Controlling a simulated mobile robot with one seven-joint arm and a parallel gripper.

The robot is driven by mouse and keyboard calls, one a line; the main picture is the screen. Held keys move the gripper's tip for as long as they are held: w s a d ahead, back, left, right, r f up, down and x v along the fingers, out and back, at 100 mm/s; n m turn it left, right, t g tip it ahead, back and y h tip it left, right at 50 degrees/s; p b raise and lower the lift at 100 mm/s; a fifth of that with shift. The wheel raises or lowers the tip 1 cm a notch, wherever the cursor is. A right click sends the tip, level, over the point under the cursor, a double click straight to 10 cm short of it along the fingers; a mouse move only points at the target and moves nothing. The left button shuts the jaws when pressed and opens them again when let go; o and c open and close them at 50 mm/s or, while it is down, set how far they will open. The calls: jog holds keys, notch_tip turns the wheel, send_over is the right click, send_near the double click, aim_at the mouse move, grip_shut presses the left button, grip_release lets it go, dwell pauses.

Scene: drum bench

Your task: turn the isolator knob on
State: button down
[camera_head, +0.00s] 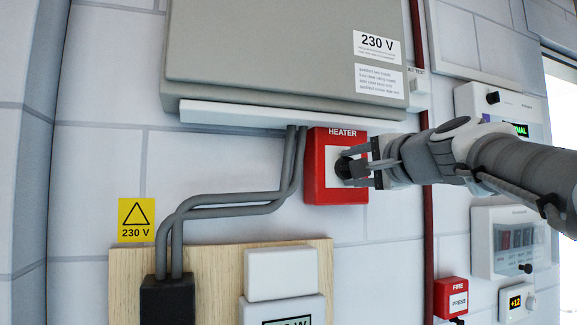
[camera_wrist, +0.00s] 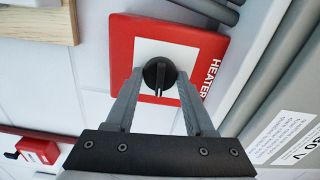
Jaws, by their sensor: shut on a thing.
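The isolator is a red box marked HEATER (camera_head: 322,191) with a white face, on the wall under a grey cabinet. Its black round knob (camera_head: 344,168) sits in the middle of the white face. In the wrist view the knob (camera_wrist: 159,75) shows a raised grip bar standing about upright in the picture. My gripper (camera_head: 362,165) reaches in from the right, with one finger on each side of the knob. In the wrist view the two fingers (camera_wrist: 158,84) flank the knob and are shut on it. The exact contact points are too small to see.
The grey 230 V cabinet (camera_head: 270,50) overhangs the isolator. Grey conduits (camera_head: 240,202) run just left of it. A red pipe (camera_head: 428,220) passes behind my arm. A red FIRE box (camera_head: 450,297) and a white panel (camera_head: 508,241) are at lower right.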

jog(key=shift+m, duration=0.6)
jog(key=shift+c, duration=1.3)
grip_release()
jog(key=b+v, duration=0.3)
jog(key=v, duration=1.4)
jog(key=shift+s, duration=0.2)
